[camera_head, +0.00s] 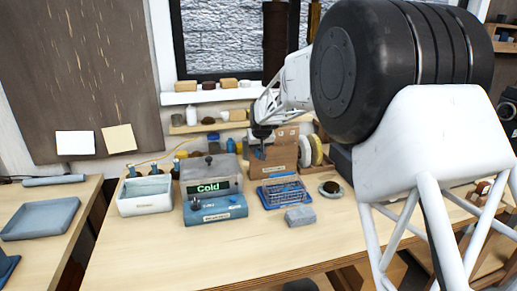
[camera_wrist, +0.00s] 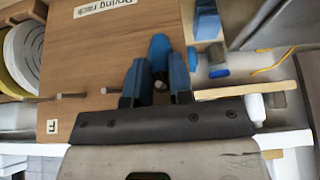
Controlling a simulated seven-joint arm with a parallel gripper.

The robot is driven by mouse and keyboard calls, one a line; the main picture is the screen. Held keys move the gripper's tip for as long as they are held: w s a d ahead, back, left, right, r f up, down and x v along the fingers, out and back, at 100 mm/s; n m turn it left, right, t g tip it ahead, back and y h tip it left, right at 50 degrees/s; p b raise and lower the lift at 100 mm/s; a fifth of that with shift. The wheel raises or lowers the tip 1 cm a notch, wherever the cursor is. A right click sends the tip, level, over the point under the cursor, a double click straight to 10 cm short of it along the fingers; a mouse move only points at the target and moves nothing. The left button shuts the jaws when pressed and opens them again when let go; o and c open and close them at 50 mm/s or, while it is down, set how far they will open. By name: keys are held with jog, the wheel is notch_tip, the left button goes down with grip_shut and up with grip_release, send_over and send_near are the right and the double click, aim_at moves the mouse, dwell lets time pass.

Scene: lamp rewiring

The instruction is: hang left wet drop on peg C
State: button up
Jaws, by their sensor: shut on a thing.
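My gripper (camera_wrist: 158,88) is shut on a blue rounded piece, the drop (camera_wrist: 160,48), which shows between and beyond the fingertips in the wrist view. The gripper stands in front of the brown drying rack board (camera_wrist: 110,45). Thin pegs (camera_wrist: 72,95) stick out of the board to the left of the fingers. One small letter tag (camera_wrist: 53,126) shows near the board's lower left; I cannot tell which peg is C. In the head view the gripper (camera_head: 259,148) is at the left part of the rack (camera_head: 285,145). The drop's contact with any peg cannot be made out.
Spools (camera_head: 310,152) stand right of the rack. A grey "Cold" unit (camera_head: 212,175), a blue tray (camera_head: 283,192), a white bin (camera_head: 145,196) and a grey block (camera_head: 300,216) stand on the bench. A shelf (camera_head: 212,95) runs behind. The bench's front is clear.

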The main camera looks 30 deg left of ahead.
jog(key=shift+w+a, duration=0.2)
jog(key=o, duration=0.5)
jog(key=shift+o, duration=0.2)
jog(key=shift+o, duration=1)
jog(key=shift+s+d+r, duration=0.25)
jog(key=shift+s+r, duration=0.05)
jog(key=shift+r, duration=0.3)
jog(key=s+d+r, duration=0.3)
jog(key=r, duration=0.2)
jog(key=shift+d, duration=0.15)
jog(key=shift+s, duration=0.1)
